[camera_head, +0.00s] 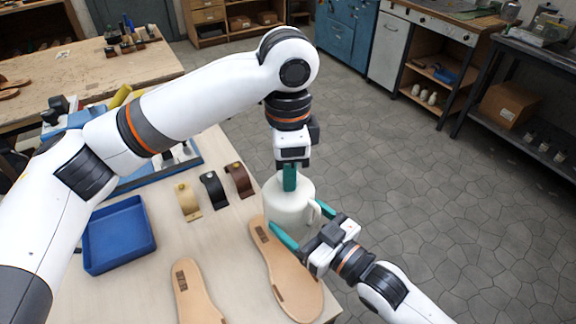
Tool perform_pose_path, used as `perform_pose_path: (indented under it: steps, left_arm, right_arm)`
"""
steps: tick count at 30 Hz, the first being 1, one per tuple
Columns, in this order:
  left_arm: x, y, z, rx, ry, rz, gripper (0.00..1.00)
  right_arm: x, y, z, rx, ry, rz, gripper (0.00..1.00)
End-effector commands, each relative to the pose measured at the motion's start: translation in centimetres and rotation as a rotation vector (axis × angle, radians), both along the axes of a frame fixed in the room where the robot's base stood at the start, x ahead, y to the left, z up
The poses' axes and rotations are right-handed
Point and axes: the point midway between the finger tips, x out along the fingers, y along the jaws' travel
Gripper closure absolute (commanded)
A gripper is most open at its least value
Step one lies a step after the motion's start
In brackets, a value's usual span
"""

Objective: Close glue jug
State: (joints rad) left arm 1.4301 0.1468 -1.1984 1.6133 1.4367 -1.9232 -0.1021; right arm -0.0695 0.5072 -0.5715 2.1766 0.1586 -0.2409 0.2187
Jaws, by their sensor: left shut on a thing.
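The white glue jug (285,213) stands upright near the table's right edge, with its handle on the right. My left gripper (290,188) points straight down at the top of the jug. Its teal fingers are close together, shut on what seems to be the jug's cap, which the fingers mostly hide. I cannot tell whether the cap is seated. My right gripper (305,222) comes in from the lower right, with its teal fingers spread wide. One finger is in front of the jug, the other beside the handle. I cannot tell whether they touch it.
Two tan sandal soles (286,273) lie on the table in front of the jug. Three straps, gold, black and brown (239,180), stand left of it. A blue tray (119,236) is further left. The floor right of the table is clear.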

Motion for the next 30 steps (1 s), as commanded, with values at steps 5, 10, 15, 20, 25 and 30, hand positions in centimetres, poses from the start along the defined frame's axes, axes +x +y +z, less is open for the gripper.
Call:
perform_pose_path:
  steps: [5, 10, 15, 20, 25, 30]
  left_arm:
    - [0.18, 0.05, 0.05, 0.002, -0.004, -0.415, 0.86]
    - [0.25, 0.04, 0.02, 0.003, -0.004, -0.817, 0.86]
    - [0.3, 0.02, 0.0, 0.006, -0.004, -1.219, 0.86]
    - [0.31, -0.02, -0.01, 0.007, -0.005, -1.6, 0.86]
    - [0.31, -0.08, -0.02, 0.009, -0.005, -2.005, 0.86]
    - [0.29, -0.13, -0.02, 0.01, -0.006, -2.381, 0.86]
  right_arm:
    - [-0.03, 0.0, 0.02, 0.001, -0.001, 0.001, 0.83]
    - [-0.05, 0.01, 0.01, 0.001, -0.001, 0.001, 0.83]
    - [-0.06, 0.03, 0.01, 0.001, -0.001, 0.001, 0.83]
    - [-0.08, 0.03, 0.0, -0.001, -0.001, 0.002, 0.83]
    - [-0.09, 0.04, 0.0, -0.001, -0.001, 0.002, 0.83]
    - [-0.1, 0.06, -0.01, -0.001, -0.001, 0.002, 0.83]
